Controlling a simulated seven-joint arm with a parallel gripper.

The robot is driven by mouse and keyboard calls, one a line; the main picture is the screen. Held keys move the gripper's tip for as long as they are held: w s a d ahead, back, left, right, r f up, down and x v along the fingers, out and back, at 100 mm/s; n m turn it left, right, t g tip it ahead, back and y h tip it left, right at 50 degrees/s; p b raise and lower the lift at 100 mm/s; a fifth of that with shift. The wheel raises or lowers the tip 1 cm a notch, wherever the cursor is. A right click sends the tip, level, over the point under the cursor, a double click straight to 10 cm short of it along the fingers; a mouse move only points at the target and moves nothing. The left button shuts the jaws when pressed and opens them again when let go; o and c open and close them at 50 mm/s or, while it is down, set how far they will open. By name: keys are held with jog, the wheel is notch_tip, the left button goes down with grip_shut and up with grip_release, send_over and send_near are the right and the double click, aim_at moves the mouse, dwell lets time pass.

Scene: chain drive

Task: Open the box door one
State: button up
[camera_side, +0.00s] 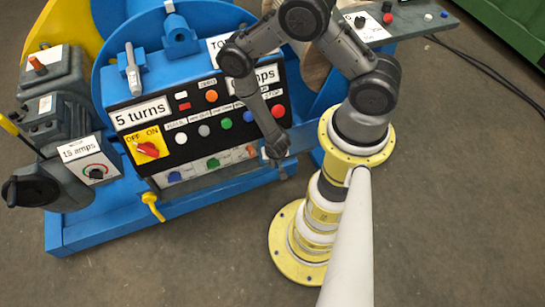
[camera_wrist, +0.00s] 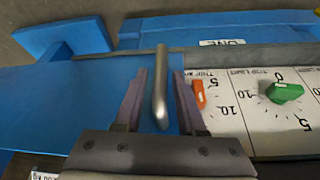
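In the wrist view a flat blue door panel (camera_wrist: 75,95) covers the left side, with an upright metal rod handle (camera_wrist: 160,90) near its right end. My gripper (camera_wrist: 160,80) is open, with one finger on each side of the handle and a gap visible on both sides. Right of the panel, a white dial plate (camera_wrist: 235,120) with an orange and a green knob (camera_wrist: 284,92) lies uncovered. In the side view my gripper (camera_side: 281,168) is at the right end of the box's lower knob row, and the blue panel (camera_side: 304,140) extends right beyond it. The handle is hard to see there.
The control panel (camera_side: 190,108) with buttons and a red switch stands just above the knob row. A yellow lever (camera_side: 152,205) sticks out at the lower left. My yellow-ringed base stands close on the right. The floor in front is clear.

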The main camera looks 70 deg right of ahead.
grip_shut()
dwell(1.2)
